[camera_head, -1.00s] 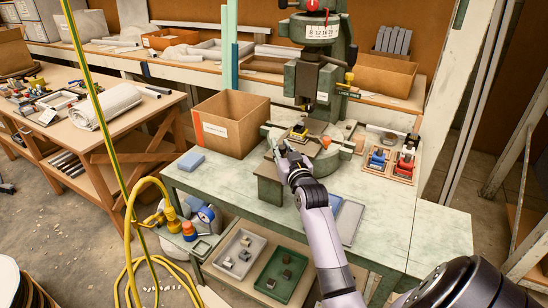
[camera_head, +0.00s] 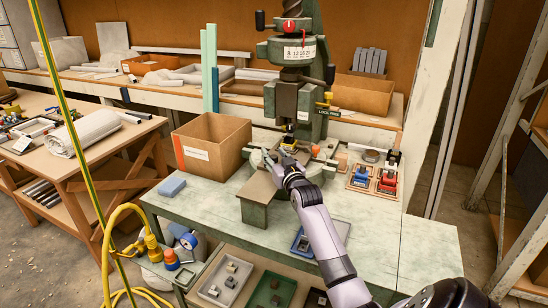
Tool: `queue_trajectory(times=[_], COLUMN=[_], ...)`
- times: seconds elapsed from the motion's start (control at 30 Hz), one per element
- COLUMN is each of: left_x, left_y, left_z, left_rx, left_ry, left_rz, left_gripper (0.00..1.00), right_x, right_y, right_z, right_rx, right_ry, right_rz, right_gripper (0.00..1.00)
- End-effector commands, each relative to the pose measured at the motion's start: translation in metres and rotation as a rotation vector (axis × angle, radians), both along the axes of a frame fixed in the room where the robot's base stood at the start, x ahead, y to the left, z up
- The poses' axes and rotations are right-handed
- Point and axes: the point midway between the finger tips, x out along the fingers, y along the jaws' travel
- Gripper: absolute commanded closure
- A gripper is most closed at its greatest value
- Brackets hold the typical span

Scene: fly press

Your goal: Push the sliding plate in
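The green fly press (camera_head: 313,108) stands on the bench, its ram above a small yellow-and-black fixture (camera_head: 290,128). The sliding plate appears to be under this fixture, at the front of the press base; my gripper hides most of it. My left gripper is not in view.
A wooden tray (camera_head: 374,181) with red and blue parts lies to the right. The bench top (camera_head: 373,243) is clear at the front right.

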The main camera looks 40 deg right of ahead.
Motion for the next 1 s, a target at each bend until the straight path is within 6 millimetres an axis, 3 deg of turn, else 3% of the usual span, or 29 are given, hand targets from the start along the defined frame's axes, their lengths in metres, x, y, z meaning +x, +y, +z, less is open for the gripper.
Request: queue_trajectory(times=[0.43, 0.8, 1.0], left_x=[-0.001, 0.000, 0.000], left_y=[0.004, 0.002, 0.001], left_z=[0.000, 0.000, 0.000], left_rx=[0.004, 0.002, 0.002], left_ry=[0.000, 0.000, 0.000], left_rz=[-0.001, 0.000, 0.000], left_gripper=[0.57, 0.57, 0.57], right_x=[-0.008, -0.076, -0.103], right_y=[0.005, 0.033, 0.043], right_z=[-0.002, -0.002, -0.002], right_rx=[0.002, 0.001, 0.002], right_ry=[0.002, 0.003, 0.002], right_rz=[0.002, 0.002, 0.002], right_gripper=[0.58, 0.58, 0.58])
